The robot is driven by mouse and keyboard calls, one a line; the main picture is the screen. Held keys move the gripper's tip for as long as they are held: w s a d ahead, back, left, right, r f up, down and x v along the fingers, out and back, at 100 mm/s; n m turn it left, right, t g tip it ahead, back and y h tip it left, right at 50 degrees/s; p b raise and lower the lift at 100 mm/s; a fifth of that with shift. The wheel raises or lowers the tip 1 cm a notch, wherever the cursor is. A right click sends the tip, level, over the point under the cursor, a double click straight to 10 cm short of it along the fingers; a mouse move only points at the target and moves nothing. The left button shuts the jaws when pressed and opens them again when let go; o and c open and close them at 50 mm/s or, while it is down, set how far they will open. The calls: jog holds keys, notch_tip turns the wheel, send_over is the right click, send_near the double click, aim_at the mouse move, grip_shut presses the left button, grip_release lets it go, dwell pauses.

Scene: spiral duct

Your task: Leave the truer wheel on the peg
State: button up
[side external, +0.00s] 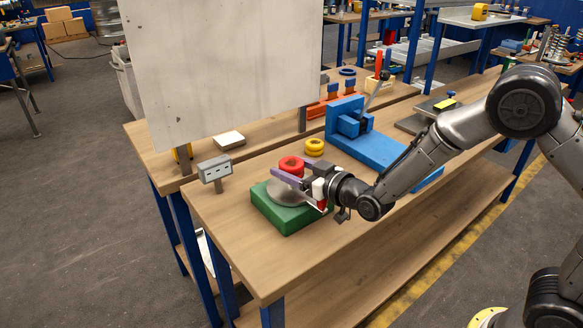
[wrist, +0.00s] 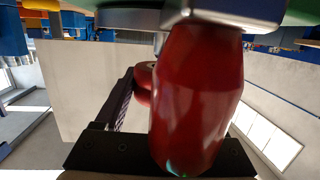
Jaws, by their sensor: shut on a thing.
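A red wheel (side external: 291,164) sits above a rounded grey piece (side external: 284,193) on a green block (side external: 278,222) at the near bench's left end. My gripper (side external: 290,172) reaches in from the right, its fingers shut at the red wheel. In the wrist view, a dark ridged finger (wrist: 118,105) lies beside a small red round thing (wrist: 142,85). A large red rounded body (wrist: 197,100) fills the wrist view's centre and hides much behind it. Any peg inside the red wheel is hidden.
A blue fixture (side external: 375,145) with a lever stands to the right, behind my arm. A small grey display box (side external: 216,170) stands to the left. A large pale panel (side external: 225,65) rises behind. Bare bench top (side external: 240,245) lies left of and before the green block.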

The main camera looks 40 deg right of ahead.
jog(key=shift+f, duration=0.45)
dwell(0.4)
jog(key=shift+r, duration=0.5)
jog(key=shift+s+d, duration=0.1)
dwell(0.4)
jog(key=shift+f, duration=0.5)
dwell(1.1)
jog(key=shift+r, duration=0.5)
